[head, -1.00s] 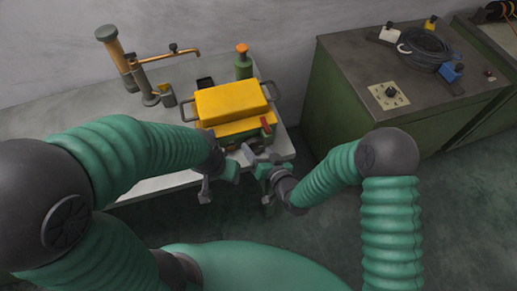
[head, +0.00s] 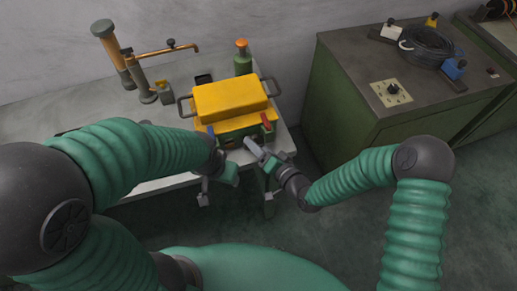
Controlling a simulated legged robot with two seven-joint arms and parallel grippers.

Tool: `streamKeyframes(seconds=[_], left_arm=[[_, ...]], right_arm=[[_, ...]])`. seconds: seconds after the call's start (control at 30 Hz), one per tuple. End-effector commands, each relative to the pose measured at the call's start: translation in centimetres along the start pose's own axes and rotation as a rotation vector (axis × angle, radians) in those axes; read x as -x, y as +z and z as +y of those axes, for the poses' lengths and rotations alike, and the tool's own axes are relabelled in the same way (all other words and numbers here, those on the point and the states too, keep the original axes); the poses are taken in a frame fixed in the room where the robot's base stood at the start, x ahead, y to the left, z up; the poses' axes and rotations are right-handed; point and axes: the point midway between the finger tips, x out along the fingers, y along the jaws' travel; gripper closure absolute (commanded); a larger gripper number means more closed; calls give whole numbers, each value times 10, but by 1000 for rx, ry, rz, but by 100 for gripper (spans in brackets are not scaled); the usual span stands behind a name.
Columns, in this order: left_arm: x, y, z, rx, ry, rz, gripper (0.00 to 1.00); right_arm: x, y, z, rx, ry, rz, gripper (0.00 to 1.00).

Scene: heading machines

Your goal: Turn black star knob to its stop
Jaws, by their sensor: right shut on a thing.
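A machine with a yellow cover (head: 230,101) and a green front stands on the light table. My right gripper (head: 250,145) is at the lower right of that front, with its jaws closed together there. The black star knob cannot be made out; the jaws hide what they hold, which appears to be the knob on the front. My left gripper (head: 220,178) hangs in front of the table edge, left of the right one and apart from the machine. Its jaws are too unclear to read.
A red lever (head: 266,122) stands close above my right gripper. A green cabinet (head: 345,100) with a coiled cable (head: 427,45) is at the right, past a floor gap.

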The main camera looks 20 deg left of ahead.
Motion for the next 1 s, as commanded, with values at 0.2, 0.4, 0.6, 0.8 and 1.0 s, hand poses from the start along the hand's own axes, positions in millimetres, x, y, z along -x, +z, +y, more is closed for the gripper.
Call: streamKeyframes(seconds=[0.2,0.4,0.6,0.8,1.0], left_arm=[[-15,4,0,0,0,0,45],[-22,5,0,0,0,0,45],[-26,6,0,0,0,0,45],[-27,6,0,0,0,0,45],[-27,6,0,0,0,0,45]], right_arm=[[0,2,8,-166,-56,-4,76],[0,2,8,-277,-102,-7,76],[0,2,8,-342,-128,-8,76],[0,2,7,-368,-137,-10,76],[0,2,7,-370,-138,-10,76]])
